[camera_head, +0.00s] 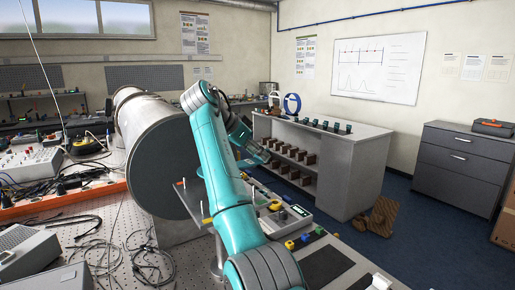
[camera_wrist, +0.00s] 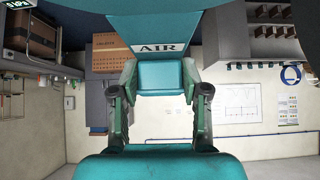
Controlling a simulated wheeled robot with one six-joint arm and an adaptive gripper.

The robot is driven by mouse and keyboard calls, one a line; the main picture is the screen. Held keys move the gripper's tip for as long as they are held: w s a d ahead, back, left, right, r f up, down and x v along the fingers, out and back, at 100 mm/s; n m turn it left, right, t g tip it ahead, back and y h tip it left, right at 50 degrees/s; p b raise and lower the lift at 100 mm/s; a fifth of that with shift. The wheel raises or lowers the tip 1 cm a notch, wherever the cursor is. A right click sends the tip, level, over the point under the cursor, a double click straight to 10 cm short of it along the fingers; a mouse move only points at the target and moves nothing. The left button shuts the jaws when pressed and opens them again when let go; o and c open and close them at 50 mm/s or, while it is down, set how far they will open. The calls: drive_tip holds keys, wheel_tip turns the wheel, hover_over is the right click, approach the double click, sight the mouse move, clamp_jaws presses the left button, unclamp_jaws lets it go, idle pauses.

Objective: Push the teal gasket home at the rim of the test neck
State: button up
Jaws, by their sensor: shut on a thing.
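My gripper (camera_wrist: 160,82) shows in the wrist view with a finger at each side of a teal piece (camera_wrist: 160,74). The piece has a white label reading AIR and widens toward the top of the picture. The fingers are closed on it. I cannot tell whether this piece is the gasket. In the head view my teal arm rises in front of the large grey pipe and bends down to the right, toward the shelf unit. My gripper there is small and partly hidden by the arm. I cannot make out a separate teal gasket or a test neck rim.
A large grey pipe (camera_head: 158,165) stands on the perforated bench (camera_head: 115,212), with loose cables beside it. A grey shelf unit (camera_head: 345,160) holds brown blocks and a blue ring (camera_head: 291,104). A dark drawer cabinet (camera_head: 463,165) stands right. Blue floor is open between the cabinets.

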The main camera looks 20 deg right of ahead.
sight(254, 160)
drive_tip(key=shift+f, duration=1.75)
drive_tip(key=shift+a+f, duration=0.15)
drive_tip(key=shift+f, duration=1.15)
drive_tip(key=o, duration=1.4)
drive_tip(key=shift+s, duration=0.1)
drive_tip(key=shift+r, duration=0.15)
